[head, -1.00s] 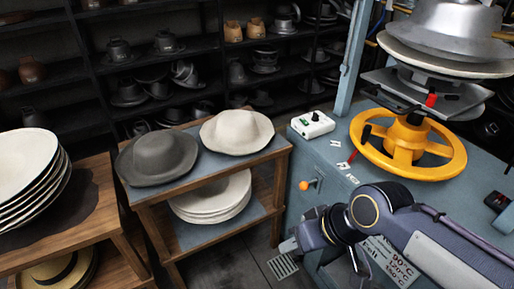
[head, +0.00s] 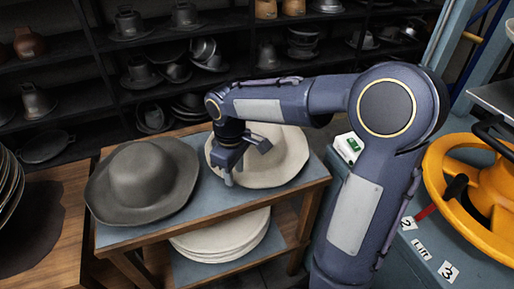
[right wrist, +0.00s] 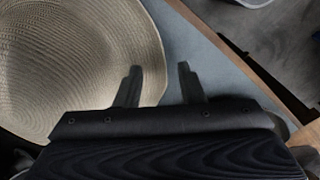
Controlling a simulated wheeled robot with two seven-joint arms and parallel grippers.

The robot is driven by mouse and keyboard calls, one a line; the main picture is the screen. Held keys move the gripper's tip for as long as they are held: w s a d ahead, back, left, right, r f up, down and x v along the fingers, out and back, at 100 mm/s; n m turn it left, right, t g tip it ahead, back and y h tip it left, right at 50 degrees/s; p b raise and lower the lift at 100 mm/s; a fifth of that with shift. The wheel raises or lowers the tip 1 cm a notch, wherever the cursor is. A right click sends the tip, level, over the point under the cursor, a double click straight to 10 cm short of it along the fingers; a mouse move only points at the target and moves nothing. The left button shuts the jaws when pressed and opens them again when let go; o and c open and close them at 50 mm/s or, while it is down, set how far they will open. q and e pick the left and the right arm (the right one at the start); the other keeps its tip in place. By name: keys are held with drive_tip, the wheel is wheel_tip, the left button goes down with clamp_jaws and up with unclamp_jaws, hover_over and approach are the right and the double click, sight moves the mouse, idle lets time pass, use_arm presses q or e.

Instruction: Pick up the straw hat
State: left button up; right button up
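The cream straw hat (head: 285,155) lies brim down on the top of the small wooden stand, beside a grey felt hat (head: 145,180). Its woven brim and crown also fill the upper left of the right wrist view (right wrist: 70,65). My right gripper (head: 244,162) is over the hat's near left side and hides part of it. In the right wrist view the right gripper (right wrist: 158,84) is open, one finger over the brim and the other past its edge, above the blue-grey top. I cannot tell whether the fingers touch the hat. My left gripper is not in view.
The wooden stand (head: 215,205) carries a stack of pale hats (head: 225,240) on its lower shelf. A blue machine bench with a yellow handwheel (head: 435,170) is at the right. A wooden table (head: 60,225) is at the left; dark shelves of hat blocks stand behind.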

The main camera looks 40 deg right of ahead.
sight(235, 182)
wheel_tip(235, 182, down, 3)
drive_tip(key=shift+f, duration=0.2)
clamp_jaws()
drive_tip(key=shift+r, duration=0.1)
